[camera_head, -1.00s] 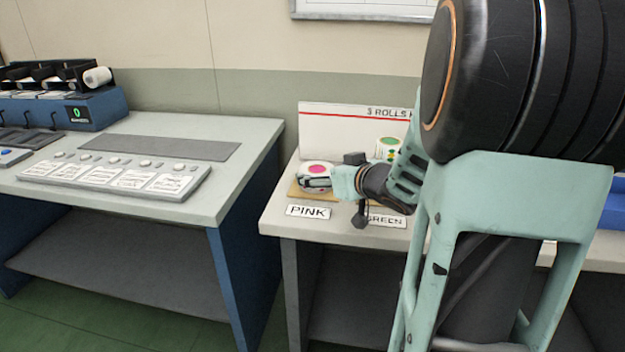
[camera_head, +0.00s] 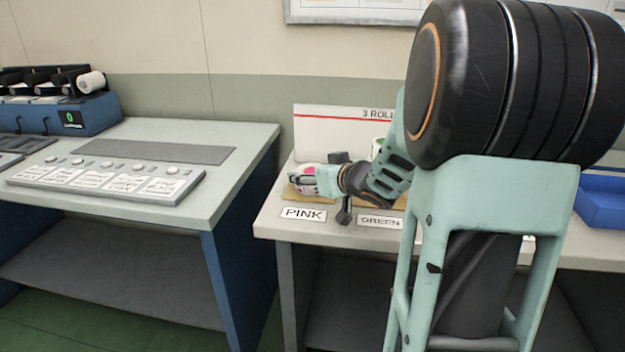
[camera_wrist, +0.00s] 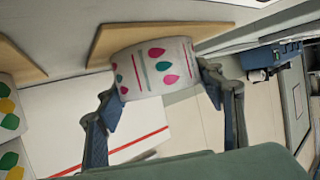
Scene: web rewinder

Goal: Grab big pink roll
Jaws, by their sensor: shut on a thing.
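The big pink roll (camera_wrist: 155,72) is a white roll with pink and green leaf marks. In the wrist view it sits between the two fingers of my gripper (camera_wrist: 160,95), which are shut on its sides. Its end is against or very near a tan board (camera_wrist: 130,38); I cannot tell if they touch. In the head view the pink roll (camera_head: 303,176) shows only in part behind my gripper (camera_head: 302,184), above the PINK label (camera_head: 304,214).
A roll with green and yellow marks (camera_wrist: 8,110) is at the wrist view's left edge. The GREEN label (camera_head: 381,221) is right of the PINK one. A blue tray (camera_head: 602,205) lies at right. A sloped label panel (camera_head: 105,180) is on the left table.

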